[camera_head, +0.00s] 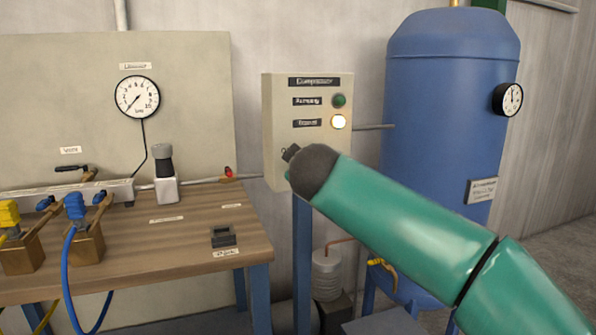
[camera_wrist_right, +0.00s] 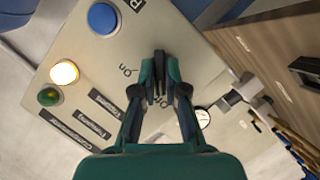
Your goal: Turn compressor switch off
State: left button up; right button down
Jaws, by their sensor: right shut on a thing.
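The compressor control box (camera_head: 308,155) is a beige panel on a blue post. Its lower lamp glows pale yellow (camera_head: 338,121); the green lamp (camera_head: 339,100) above looks unlit. In the right wrist view, my right gripper (camera_wrist_right: 160,78) is shut on the dark switch knob (camera_wrist_right: 159,88) on the panel. In the head view my right arm covers the switch and most of the gripper. My left gripper is in neither view.
A blue button (camera_wrist_right: 102,18) is on the same panel. A wooden bench (camera_head: 140,235) with valves and hoses stands left of the box. A blue tank (camera_head: 440,120) with a gauge stands behind at the right.

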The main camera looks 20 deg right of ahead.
jog(key=shift+a, duration=0.1)
jog(key=c, duration=1.2)
grip_release()
jog(key=v, duration=1.2)
